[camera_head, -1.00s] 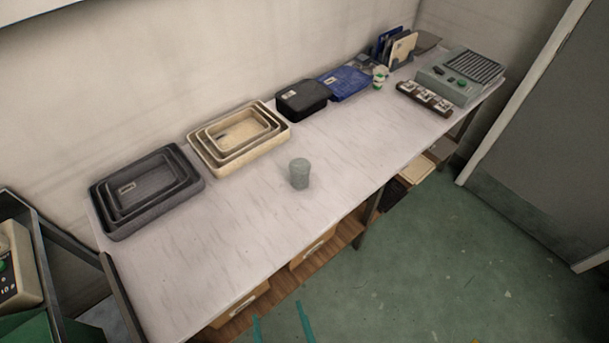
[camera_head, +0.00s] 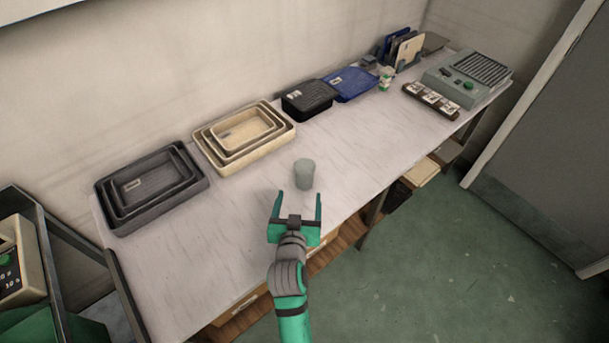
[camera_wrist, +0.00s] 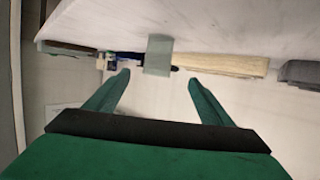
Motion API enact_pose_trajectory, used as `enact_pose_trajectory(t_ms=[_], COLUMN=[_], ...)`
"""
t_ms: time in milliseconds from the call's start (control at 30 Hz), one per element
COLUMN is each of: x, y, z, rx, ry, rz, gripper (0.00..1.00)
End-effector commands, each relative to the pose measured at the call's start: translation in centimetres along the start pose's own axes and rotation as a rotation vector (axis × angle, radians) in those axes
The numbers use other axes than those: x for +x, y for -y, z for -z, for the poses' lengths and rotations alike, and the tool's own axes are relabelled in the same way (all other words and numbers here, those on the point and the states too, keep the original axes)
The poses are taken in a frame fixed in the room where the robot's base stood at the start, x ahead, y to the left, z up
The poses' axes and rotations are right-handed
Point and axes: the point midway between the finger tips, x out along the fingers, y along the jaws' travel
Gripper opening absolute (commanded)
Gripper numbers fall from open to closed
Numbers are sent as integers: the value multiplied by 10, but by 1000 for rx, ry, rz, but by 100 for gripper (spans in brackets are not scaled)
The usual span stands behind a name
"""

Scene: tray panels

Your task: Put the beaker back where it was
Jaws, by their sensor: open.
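The beaker (camera_head: 304,174) is a small grey-green cup standing upright on the white table, near its front edge, in front of the cream trays. My gripper (camera_head: 297,200) is green, open and empty, with its two fingers pointing toward the beaker from the front edge side. In the wrist view the beaker (camera_wrist: 158,55) shows between and beyond the open fingertips (camera_wrist: 157,80), and the table appears at the top of that picture. The fingers do not seem to touch the beaker.
Nested cream trays (camera_head: 206,150) and nested dark grey trays (camera_head: 120,226) lie along the wall. A black tray (camera_head: 308,100), a blue tray (camera_head: 350,84) and a grey device (camera_head: 468,76) stand to the right. The table (camera_head: 380,140) right of the beaker is clear.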

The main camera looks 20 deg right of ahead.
Motion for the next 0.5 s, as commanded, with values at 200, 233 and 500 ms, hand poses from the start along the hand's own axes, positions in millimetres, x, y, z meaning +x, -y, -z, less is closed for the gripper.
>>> enact_pose_trajectory(t_ms=[200, 233, 500], x=[18, 22, 59], y=[-5, -5, -6], z=[12, 12, 12], rx=[13, 13, 13], ry=[2, 2, 1], rz=[-24, -25, -25], gripper=[75, 75, 75])
